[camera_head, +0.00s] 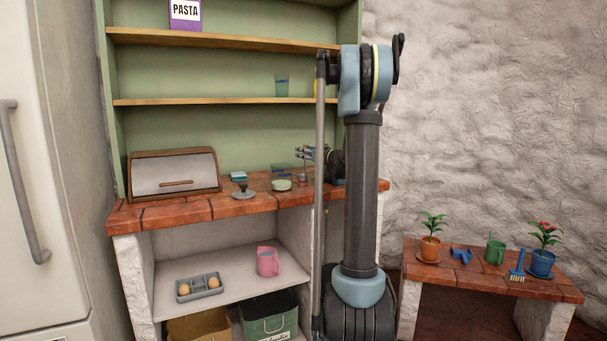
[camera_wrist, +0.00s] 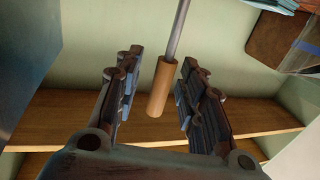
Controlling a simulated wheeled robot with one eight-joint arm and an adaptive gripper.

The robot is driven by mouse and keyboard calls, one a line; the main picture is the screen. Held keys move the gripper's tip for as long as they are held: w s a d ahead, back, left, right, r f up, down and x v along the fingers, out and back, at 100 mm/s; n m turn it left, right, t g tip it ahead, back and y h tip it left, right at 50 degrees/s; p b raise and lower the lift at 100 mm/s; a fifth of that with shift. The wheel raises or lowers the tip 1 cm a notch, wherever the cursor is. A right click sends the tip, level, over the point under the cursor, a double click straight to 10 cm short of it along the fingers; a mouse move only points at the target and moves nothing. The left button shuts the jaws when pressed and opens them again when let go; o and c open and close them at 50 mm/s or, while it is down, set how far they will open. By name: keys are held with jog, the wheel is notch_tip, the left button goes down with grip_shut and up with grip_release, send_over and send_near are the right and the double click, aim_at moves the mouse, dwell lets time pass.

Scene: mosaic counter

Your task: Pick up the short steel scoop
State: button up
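A tool with a wooden handle (camera_wrist: 160,90) and a thin steel shaft (camera_wrist: 179,30) shows in the wrist view; its far end is out of the picture, so I cannot tell the scoop's head. My gripper (camera_wrist: 157,75) is open, with one finger on each side of the handle. A gap shows left of the handle, and a narrower one on the right. In the head view my gripper (camera_head: 304,153) is small, above the back of the brick counter (camera_head: 190,213). A small container (camera_head: 303,178) stands below it; the tool is hard to make out there.
A bread box (camera_head: 174,173), a small teal box (camera_head: 238,176), a grey knobbed lid (camera_head: 243,191) and a pale green dish (camera_head: 281,185) stand left of my gripper. Green shelves (camera_head: 200,102) rise behind. A low bench (camera_head: 490,279) with plants stands at the right.

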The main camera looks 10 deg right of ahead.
jog(key=shift+c, duration=0.6)
grip_shut()
